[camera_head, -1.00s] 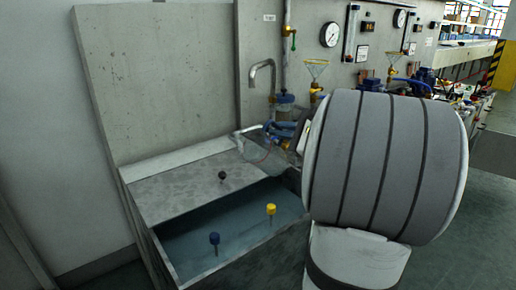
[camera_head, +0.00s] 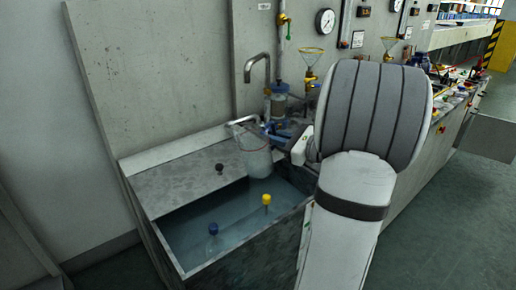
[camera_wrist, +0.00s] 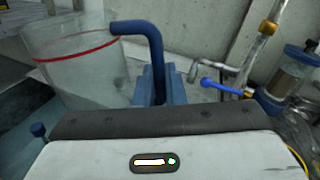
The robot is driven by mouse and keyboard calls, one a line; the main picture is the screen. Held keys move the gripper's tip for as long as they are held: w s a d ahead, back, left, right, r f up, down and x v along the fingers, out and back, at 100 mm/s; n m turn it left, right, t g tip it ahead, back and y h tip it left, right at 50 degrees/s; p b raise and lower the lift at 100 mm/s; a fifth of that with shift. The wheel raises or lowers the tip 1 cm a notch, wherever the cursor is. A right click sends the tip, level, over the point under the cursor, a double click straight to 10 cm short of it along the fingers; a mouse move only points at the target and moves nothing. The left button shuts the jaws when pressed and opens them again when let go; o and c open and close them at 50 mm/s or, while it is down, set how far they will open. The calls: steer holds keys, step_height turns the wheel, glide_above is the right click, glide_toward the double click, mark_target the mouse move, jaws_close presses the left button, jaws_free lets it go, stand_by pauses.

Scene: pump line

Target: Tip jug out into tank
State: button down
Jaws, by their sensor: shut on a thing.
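The jug (camera_head: 257,160) is clear with a pale rim and a red line, and it hangs over the back right part of the tank (camera_head: 172,255). In the wrist view the jug (camera_wrist: 80,75) is on the left, leaning slightly, with its blue handle (camera_wrist: 145,27) toward me. My gripper (camera_wrist: 158,80) is shut on the handle. In the head view my gripper (camera_head: 283,130) is partly hidden by my arm. The tank holds bluish water. No stream leaving the jug is visible. I cannot tell how much liquid is in the jug.
A blue-capped (camera_head: 213,229) and a yellow-capped (camera_head: 267,199) post stand in the tank. A dark knob (camera_head: 220,168) sits by its metal cover (camera_head: 170,175). A bent tap (camera_head: 257,62) rises behind the jug. Gauges and funnels line the panel on the right.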

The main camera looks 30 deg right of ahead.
steer(key=shift+r+p, duration=1.5)
steer(key=shift+r, duration=0.6)
